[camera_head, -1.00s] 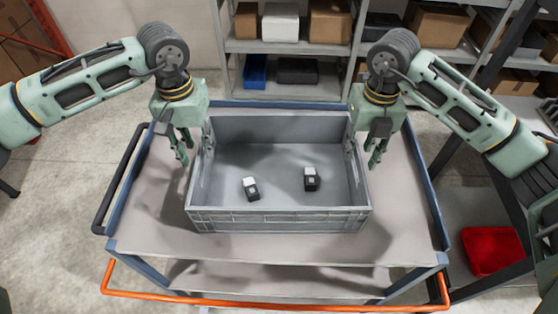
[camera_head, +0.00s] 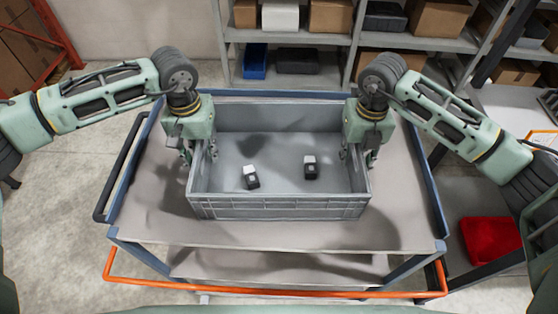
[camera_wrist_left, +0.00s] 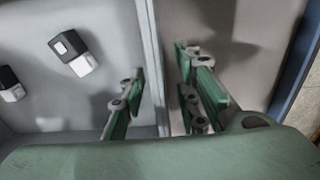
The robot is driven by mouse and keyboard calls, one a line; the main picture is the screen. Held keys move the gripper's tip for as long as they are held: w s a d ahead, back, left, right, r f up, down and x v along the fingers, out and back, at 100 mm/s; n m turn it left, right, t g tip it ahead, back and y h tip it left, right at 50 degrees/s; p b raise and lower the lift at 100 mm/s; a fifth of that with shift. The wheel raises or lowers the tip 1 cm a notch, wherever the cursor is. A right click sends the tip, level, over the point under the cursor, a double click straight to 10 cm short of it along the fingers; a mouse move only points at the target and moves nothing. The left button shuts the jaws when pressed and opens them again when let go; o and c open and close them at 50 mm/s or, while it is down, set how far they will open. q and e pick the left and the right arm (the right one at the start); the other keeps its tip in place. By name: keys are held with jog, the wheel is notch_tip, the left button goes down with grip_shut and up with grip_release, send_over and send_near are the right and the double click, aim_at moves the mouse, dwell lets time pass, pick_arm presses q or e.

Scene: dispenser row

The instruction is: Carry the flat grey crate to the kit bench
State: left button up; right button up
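The flat grey crate (camera_head: 280,207) stands on a cart and holds two small black-and-white blocks (camera_head: 251,177) (camera_head: 311,167). My left gripper (camera_head: 198,153) is at the crate's left wall. In the left wrist view its fingers (camera_wrist_left: 160,65) are spread, one inside the crate and one outside, with the wall (camera_wrist_left: 150,50) between them and gaps showing. My right gripper (camera_head: 357,155) is at the crate's right wall, one finger inside and one outside, apparently apart. Its fingertips are small and partly hidden. The kit bench cannot be identified for certain.
The cart (camera_head: 270,232) has blue edges, a dark handle (camera_head: 122,170) on the left and an orange bar (camera_head: 270,290) in front. Shelves (camera_head: 300,37) with boxes stand behind. A red bin (camera_head: 490,240) is at the right. Floor is clear at the left.

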pick_arm(q)
jog(key=shift+f, duration=0.45)
pick_arm(e)
jog(key=shift+f, duration=0.4)
pick_arm(q)
grip_shut()
pick_arm(e)
grip_shut()
pick_arm(q)
jog(key=shift+r, duration=0.1)
pick_arm(e)
jog(key=shift+r, duration=0.1)
